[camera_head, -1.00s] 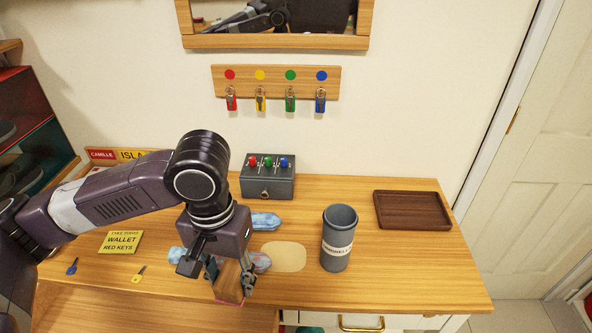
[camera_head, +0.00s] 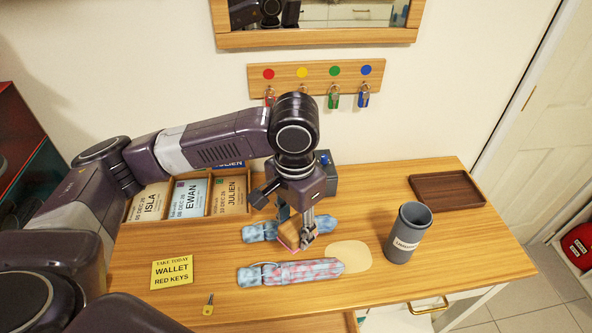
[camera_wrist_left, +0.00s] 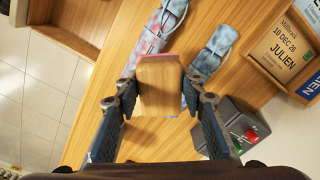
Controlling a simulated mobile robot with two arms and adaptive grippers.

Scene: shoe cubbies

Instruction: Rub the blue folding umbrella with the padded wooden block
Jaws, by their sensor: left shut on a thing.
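My left gripper (camera_head: 296,226) is shut on the padded wooden block (camera_wrist_left: 160,90). The block's pink pad (camera_wrist_left: 159,57) faces away from the palm. In the head view the block hangs between two folded umbrellas, partly hidden by the fingers. The far one, an all-blue umbrella (camera_head: 258,231), lies partly behind the gripper and also shows in the left wrist view (camera_wrist_left: 216,46). The near one, a blue umbrella with reddish patches (camera_head: 300,271), lies in front of the gripper and also shows in the left wrist view (camera_wrist_left: 158,28). I cannot tell whether the pad touches anything. My right gripper is not in view.
A grey cup (camera_head: 407,232) stands to the right, beside a pale oval patch (camera_head: 348,256). A brown tray (camera_head: 446,190) lies at the back right. A yellow note (camera_head: 172,271) and small key (camera_head: 208,304) lie left. Name cards (camera_head: 189,197) and a grey switch box (camera_head: 330,182) stand behind.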

